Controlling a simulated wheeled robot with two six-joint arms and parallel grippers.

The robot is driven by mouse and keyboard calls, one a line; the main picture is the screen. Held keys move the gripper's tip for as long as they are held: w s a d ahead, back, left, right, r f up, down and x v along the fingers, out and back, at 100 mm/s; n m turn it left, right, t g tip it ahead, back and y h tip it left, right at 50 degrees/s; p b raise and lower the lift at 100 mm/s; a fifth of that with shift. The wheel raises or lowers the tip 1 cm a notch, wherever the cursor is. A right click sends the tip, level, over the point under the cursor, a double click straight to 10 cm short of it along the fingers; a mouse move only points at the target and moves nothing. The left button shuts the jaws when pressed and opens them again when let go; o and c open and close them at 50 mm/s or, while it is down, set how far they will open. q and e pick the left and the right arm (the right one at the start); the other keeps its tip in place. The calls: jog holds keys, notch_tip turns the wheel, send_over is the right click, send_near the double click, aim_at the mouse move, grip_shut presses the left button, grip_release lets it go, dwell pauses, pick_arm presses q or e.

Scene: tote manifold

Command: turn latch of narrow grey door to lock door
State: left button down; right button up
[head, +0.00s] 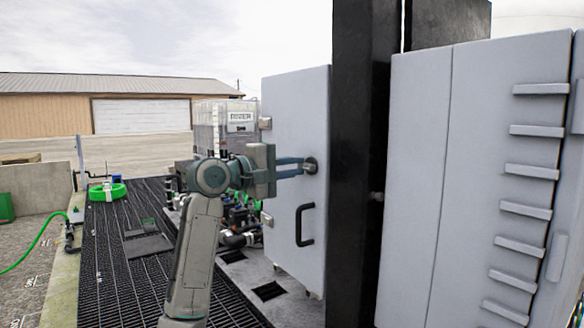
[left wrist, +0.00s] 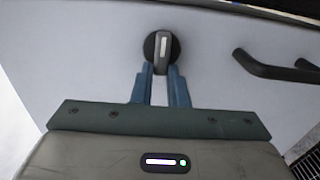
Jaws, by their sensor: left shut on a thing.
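The narrow grey door (head: 288,110) stands left of a black post, with a black bar handle (head: 304,224) on its lower part. Its latch (head: 310,165) is a round knob above the handle; in the left wrist view the latch (left wrist: 162,48) is a dark disc with a grey grip that stands roughly upright in the picture. My left gripper (head: 302,167) reaches in from the left, its blue fingers shut on the latch grip. In the left wrist view the fingertips (left wrist: 161,72) sit on either side of the grip's lower end. My right gripper is not in view.
A black post (head: 358,150) stands right beside the door. A wide grey cabinet (head: 420,180) with several ledges fills the right. Behind the door are a caged tote (head: 222,125) and piping.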

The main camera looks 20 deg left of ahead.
pick_arm(q)
jog(key=c, duration=1.4)
grip_release()
jog(key=shift+c, duration=0.2)
jog(key=shift+a, duration=0.1)
jog(key=b+v, duration=0.5)
jog(key=v, duration=0.5)
jog(key=shift+s, duration=0.3)
jog(key=shift+a+f, duration=0.1)
jog(key=shift+a, duration=0.1)
